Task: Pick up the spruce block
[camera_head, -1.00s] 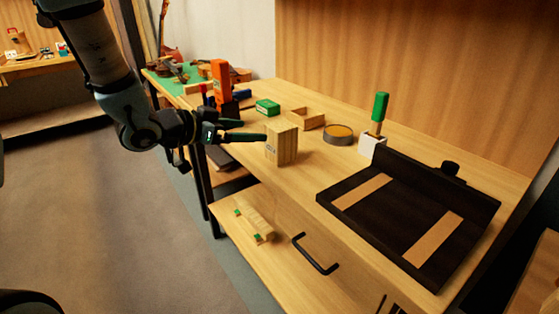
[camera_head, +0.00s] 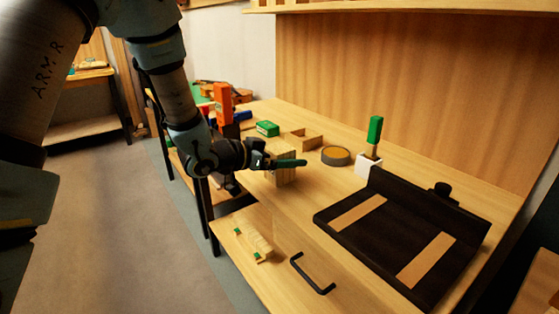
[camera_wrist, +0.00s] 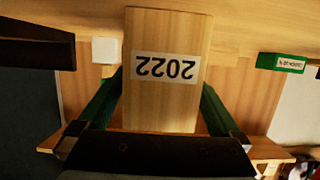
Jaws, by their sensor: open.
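The spruce block (camera_head: 286,176) is a pale wooden block standing on the bench near its left front edge. In the wrist view the block (camera_wrist: 167,100) fills the middle, and its white label reads 2022 upside down. My gripper (camera_head: 290,163) is at the block in the head view and partly hides it. In the wrist view my gripper (camera_wrist: 160,90) is open, with one green finger along each side of the block. Whether either finger touches the wood cannot be told.
A black tray (camera_head: 381,266) with two pale strips lies at the right. A white holder (camera_head: 368,166) with a green-handled tool, a round tin (camera_head: 336,155), and a green box (camera_head: 268,128) stand behind the block. A black handle (camera_head: 311,275) is below the bench front.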

